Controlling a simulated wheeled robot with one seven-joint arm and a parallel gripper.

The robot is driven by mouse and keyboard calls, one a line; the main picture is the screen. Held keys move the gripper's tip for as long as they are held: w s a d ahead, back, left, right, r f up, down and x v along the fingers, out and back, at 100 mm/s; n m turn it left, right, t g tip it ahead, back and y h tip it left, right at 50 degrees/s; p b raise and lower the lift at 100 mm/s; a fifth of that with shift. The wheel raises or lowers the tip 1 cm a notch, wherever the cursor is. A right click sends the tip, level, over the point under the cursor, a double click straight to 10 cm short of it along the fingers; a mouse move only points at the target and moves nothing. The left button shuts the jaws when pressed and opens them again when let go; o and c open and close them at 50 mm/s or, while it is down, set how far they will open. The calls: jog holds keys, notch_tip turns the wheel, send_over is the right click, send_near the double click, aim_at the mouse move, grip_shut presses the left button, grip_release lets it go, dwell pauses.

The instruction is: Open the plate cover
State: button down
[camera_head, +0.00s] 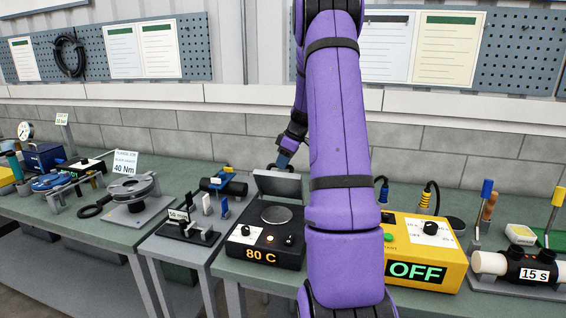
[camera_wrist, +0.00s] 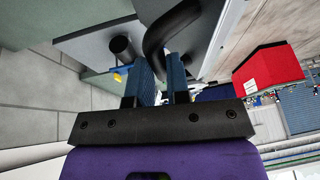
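The heating unit (camera_head: 262,240) is a black box marked 80 C, with a round grey plate (camera_head: 277,214) on top. Its grey plate cover (camera_head: 277,184) stands raised at the back of the unit, tilted up off the plate, which is uncovered. My gripper (camera_head: 284,158) is at the cover's upper edge, by its dark handle. In the wrist view, the black curved handle (camera_wrist: 155,35) runs down between the two blue fingers of my gripper (camera_wrist: 161,70), which look closed on it. My arm hides part of the unit's right side.
A yellow box (camera_head: 425,250) reading OFF stands right of the unit, partly behind my arm. A small black fixture (camera_head: 188,229) and a round clamp stand (camera_head: 135,195) marked 40 Nm are to the left. A grey block wall is behind the benches.

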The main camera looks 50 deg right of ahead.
jog(key=shift+d, duration=0.1)
jog(key=w+d+f+m+g+y, duration=0.1)
jog(key=w+d+y, duration=0.3)
jog(key=d, duration=0.6)
jog(key=shift+w+f+g+y, duration=0.15)
jog(key=shift+f+g+y, duration=0.25)
jog(key=shift+f+y, duration=0.1)
dwell(0.3)
jog(key=c, duration=1.1)
grip_release()
jog(key=shift+d, duration=0.1)
jog(key=v, duration=1)
jog(key=shift+d+r, duration=0.2)
jog(key=shift+r, duration=0.15)
